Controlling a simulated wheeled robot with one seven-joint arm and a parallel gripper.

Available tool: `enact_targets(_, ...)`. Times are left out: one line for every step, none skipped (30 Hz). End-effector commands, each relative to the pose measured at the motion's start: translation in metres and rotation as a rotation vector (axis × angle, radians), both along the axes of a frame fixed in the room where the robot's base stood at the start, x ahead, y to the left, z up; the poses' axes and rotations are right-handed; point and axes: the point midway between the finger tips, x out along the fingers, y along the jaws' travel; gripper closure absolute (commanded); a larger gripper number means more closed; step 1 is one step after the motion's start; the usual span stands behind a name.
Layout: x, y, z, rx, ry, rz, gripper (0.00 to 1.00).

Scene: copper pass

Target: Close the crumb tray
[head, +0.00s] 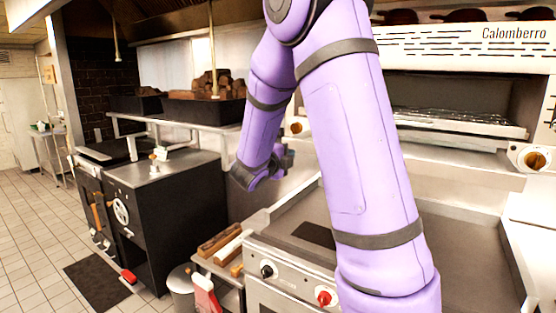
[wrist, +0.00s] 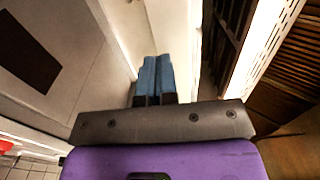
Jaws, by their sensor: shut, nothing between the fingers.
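A shallow metal tray or rack (head: 460,124) shows in the opening of the grill marked Calomberro, at the upper right of the head view. I cannot tell whether it is the crumb tray or how far out it sits. My gripper (wrist: 157,62) has its two blue fingers pressed together and empty in the wrist view. They point along a pale upright surface (wrist: 172,28), with a gap I cannot measure. In the head view my purple arm crosses the middle and the fingertips cannot be made out.
The grill (head: 515,58) stands behind a flat griddle (head: 465,255) with knobs at its front. A black oven (head: 180,215) with a handwheel stands at left, below a shelf with dark bins (head: 200,112). Tiled floor (head: 30,240) at far left is clear.

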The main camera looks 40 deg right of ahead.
Motion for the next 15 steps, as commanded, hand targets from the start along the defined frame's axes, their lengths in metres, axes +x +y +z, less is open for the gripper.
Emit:
enact_targets(0.002,-0.007,0.000,0.000,0.001,-0.002,1.00)
enact_targets(0.003,-0.010,0.000,0.001,0.001,-0.002,1.00)
enact_targets(0.004,-0.013,-0.001,0.001,0.001,-0.001,1.00)
enact_targets(0.004,-0.015,-0.001,0.001,0.001,-0.001,1.00)
enact_targets(0.005,-0.017,0.000,0.000,0.001,0.000,1.00)
enact_targets(0.006,-0.019,0.000,0.000,0.001,0.000,1.00)
enact_targets(0.006,-0.020,0.000,0.000,0.001,0.001,1.00)
enact_targets(0.006,-0.021,0.000,0.000,0.001,0.001,1.00)
enact_targets(0.007,-0.022,0.000,0.001,0.001,0.001,1.00)
enact_targets(0.007,-0.022,0.000,0.001,0.001,0.001,1.00)
enact_targets(0.007,-0.022,0.000,0.001,0.001,0.001,1.00)
enact_targets(0.007,-0.022,0.000,0.001,0.001,0.001,1.00)
enact_targets(0.007,-0.022,0.000,0.001,0.001,0.001,1.00)
enact_targets(0.007,-0.022,0.000,0.001,0.001,0.001,1.00)
enact_targets(0.007,-0.022,0.000,0.001,0.001,0.001,1.00)
